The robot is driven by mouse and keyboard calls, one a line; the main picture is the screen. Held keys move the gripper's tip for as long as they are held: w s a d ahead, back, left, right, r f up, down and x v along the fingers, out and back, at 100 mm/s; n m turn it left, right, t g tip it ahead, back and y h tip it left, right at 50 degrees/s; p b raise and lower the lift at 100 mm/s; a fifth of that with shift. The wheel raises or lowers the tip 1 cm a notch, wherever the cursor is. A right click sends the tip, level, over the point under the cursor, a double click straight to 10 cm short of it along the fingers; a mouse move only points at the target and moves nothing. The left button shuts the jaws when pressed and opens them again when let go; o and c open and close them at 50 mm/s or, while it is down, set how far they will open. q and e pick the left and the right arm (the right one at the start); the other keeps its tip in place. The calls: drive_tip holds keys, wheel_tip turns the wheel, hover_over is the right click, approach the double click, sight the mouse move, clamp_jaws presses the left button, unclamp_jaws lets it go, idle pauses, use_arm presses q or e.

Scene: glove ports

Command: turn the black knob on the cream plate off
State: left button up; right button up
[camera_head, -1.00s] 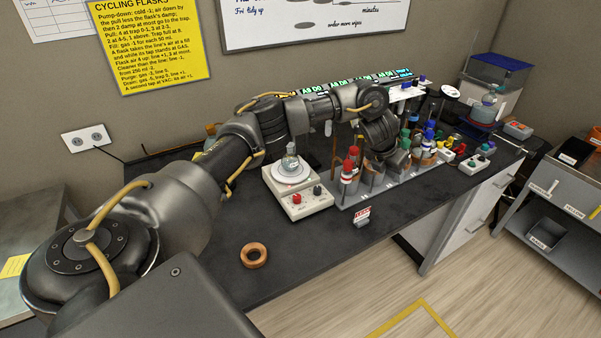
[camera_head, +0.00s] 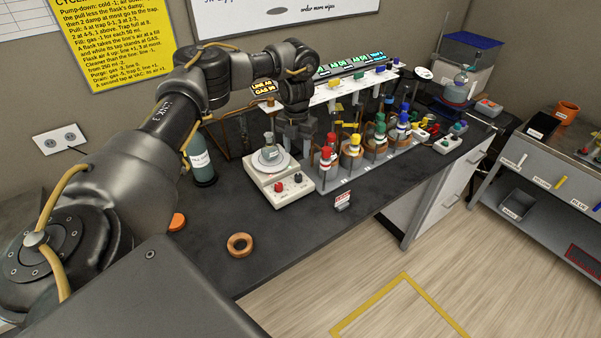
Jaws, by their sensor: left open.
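The cream plate (camera_head: 281,198) is a stirrer-like box on the dark bench, with a red knob (camera_head: 278,187) and a black knob (camera_head: 298,177) on its front. A small flask (camera_head: 269,148) stands on its round white top. My left gripper (camera_head: 297,146) is open and points down, above and behind the black knob, to the right of the flask. It looks empty and apart from the knob. The knob's setting is too small to read. My right gripper is not in view.
A rack with red-, yellow-, green- and blue-topped glassware (camera_head: 352,150) stands close to the right. A wooden ring (camera_head: 240,244) and an orange disc (camera_head: 177,222) lie in front on mostly clear bench.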

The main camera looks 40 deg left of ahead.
sight(298, 176)
use_arm(q)
wheel_tip(298, 176, down, 10)
drive_tip(key=shift+w+d+b, duration=0.15)
drive_tip(key=shift+b, duration=0.55)
drive_tip(key=shift+f, duration=0.4)
drive_tip(key=c, duration=1)
drive_tip(key=shift+r, duration=0.1)
